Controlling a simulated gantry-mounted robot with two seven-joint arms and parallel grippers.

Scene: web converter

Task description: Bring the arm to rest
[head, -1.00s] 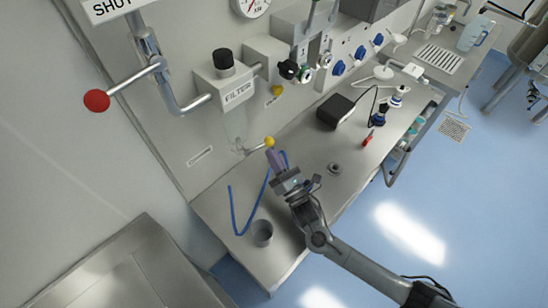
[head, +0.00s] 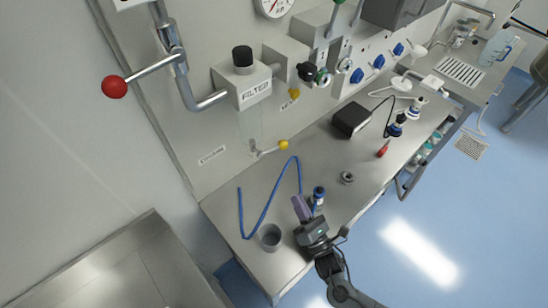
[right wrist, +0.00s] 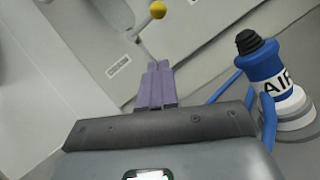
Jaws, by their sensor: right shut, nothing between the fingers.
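My right gripper (head: 299,205) is over the front part of the steel bench (head: 225,205) in the head view. Its purple fingers are together and hold nothing. In the right wrist view the shut fingers (right wrist: 155,85) point toward the wall. A blue and white fitting marked AIR (right wrist: 270,80) stands to the right of the fingers there. It also shows just beside the gripper in the head view (head: 318,196). My left gripper is not in view.
A blue hose (head: 267,207) lies on the bench, with a grey cup (head: 270,237) near its left end. A yellow-knobbed lever (head: 283,145) sticks out below the filter (head: 245,85). A red-knobbed lever (head: 114,87) is at upper left. A black box (head: 351,118) sits farther back.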

